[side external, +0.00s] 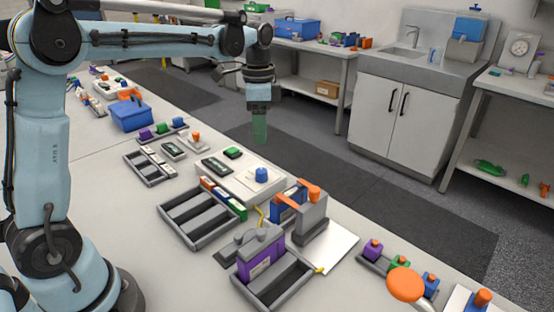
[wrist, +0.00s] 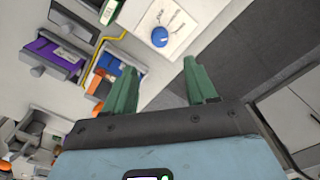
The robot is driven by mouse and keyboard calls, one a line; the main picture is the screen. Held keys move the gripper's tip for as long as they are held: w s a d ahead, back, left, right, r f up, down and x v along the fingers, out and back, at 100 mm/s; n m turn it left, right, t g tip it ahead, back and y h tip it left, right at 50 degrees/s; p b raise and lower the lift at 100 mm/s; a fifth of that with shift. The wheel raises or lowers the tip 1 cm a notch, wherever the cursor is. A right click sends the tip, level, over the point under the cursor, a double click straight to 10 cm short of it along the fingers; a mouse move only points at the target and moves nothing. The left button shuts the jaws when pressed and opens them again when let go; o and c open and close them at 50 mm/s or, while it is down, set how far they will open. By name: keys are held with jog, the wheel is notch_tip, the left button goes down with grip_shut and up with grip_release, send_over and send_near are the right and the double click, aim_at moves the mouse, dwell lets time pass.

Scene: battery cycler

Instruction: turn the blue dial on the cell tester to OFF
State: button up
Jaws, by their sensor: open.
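The cell tester (side external: 238,184) is a white box on the bench with a dark display and a green part on its top. Its blue dial (side external: 262,175) sits on its right part. In the wrist view the blue dial (wrist: 160,37) shows near the top, with small dark labels around it that are too small to read. My gripper (side external: 260,128) has green fingers pointing down and hangs above and behind the tester, apart from the dial. In the wrist view its two fingers (wrist: 163,75) are spread with nothing between them.
A grey slotted tray (side external: 172,212) stands in front of the tester. A grey holder with an orange knob (side external: 314,192) and a purple block (side external: 260,255) stand to the right. A blue box (side external: 130,115) is at the left. The floor behind the bench is clear.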

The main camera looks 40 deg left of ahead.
aim_at(261, 170)
notch_tip(261, 170, down, 11)
jog(key=shift+f, duration=0.15)
dwell(0.4)
jog(key=shift+c, duration=0.5)
jog(key=c, duration=1)
